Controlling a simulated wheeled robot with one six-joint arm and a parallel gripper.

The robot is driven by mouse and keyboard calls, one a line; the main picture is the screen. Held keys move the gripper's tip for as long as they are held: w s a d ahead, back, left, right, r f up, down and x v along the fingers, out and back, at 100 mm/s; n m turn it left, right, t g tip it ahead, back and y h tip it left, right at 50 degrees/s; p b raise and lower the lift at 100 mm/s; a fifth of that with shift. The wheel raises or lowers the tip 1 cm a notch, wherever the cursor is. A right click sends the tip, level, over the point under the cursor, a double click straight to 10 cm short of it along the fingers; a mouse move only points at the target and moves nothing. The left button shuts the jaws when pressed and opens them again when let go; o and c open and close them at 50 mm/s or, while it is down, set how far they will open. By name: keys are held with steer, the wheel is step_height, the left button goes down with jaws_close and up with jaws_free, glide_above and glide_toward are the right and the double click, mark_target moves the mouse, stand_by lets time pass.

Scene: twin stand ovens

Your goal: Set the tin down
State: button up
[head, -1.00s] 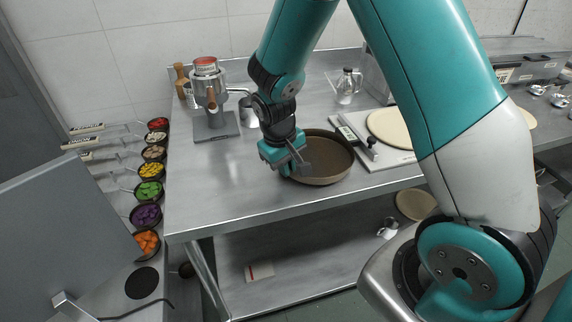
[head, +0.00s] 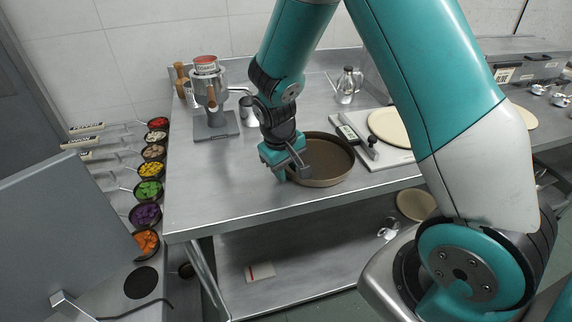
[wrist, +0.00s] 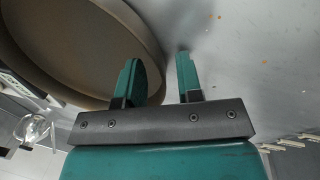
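The tin (head: 325,168) is a round, brown, shallow pan. It appears to sit level on the steel table, near its front edge in the head view. In the wrist view the tin (wrist: 80,45) fills the upper left. My gripper (head: 290,168) is at the tin's left side. In the wrist view its two teal fingers (wrist: 160,75) stand apart, one over the tin's rim and the other outside it. A gap shows between the outer finger and the tin wall. The tin's contact with the table is partly hidden.
A white board with pale dough (head: 393,127) lies right of the tin. A grey press (head: 211,105) stands at the back left, a glass jug (head: 347,86) at the back. Several topping bowls (head: 150,190) line the left. The table left of my gripper is clear.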

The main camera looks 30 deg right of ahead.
step_height(320, 180, up, 13)
steer(key=a, duration=0.2)
steer(key=s+a+r+n+y, duration=0.3)
steer(key=s+a, duration=0.3)
steer(key=s, duration=0.4)
steer(key=s+a+r+n+y, duration=0.3)
steer(key=s+a, duration=0.3)
steer(key=s, duration=0.5)
steer(key=shift+a+r, duration=0.15)
steer(key=shift+r, duration=0.7)
